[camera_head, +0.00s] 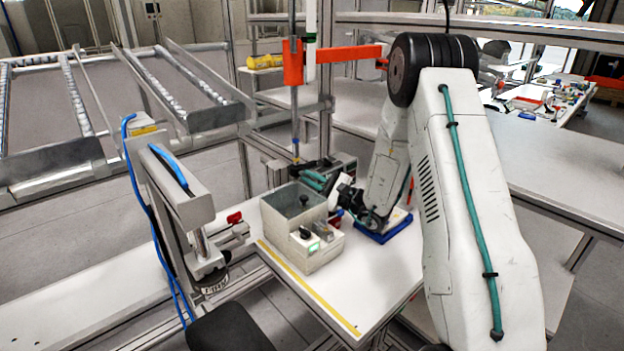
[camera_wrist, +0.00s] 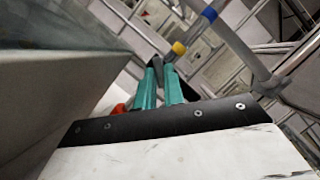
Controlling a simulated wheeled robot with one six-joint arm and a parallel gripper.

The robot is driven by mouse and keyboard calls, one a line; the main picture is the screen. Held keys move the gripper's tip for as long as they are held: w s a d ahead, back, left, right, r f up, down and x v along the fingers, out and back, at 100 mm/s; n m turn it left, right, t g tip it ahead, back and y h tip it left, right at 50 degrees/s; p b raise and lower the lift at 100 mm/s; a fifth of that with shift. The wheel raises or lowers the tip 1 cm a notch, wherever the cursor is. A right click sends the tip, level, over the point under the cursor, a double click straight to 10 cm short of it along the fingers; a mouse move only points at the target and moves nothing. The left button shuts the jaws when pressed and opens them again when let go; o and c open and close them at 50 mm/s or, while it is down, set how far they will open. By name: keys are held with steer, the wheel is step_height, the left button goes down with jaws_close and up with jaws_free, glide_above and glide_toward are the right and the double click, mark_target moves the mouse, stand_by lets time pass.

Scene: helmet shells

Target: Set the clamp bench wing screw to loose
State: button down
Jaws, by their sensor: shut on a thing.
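My gripper (camera_head: 306,178) reaches left behind the grey box, with its teal fingers level with the box's back edge. In the wrist view its two teal fingers (camera_wrist: 159,70) come together at a small dark part (camera_wrist: 170,76), which looks like the wing screw. The gripper is shut on it. The fingers hide most of it, and its turn angle cannot be read. A dark clamp fixture (camera_head: 318,165) stands behind the fingers, at the foot of a post with a blue and yellow band (camera_wrist: 179,48).
A grey box (camera_head: 318,259) with a knob and lit button stands close beside my gripper. A blue tray (camera_head: 383,231) lies to the right. An orange arm (camera_head: 340,54) on the post hangs above. A press (camera_head: 186,205) stands left. The white table's front right is clear.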

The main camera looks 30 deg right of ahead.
stand_by(0.4)
steer(key=c, duration=1.5)
jaws_free()
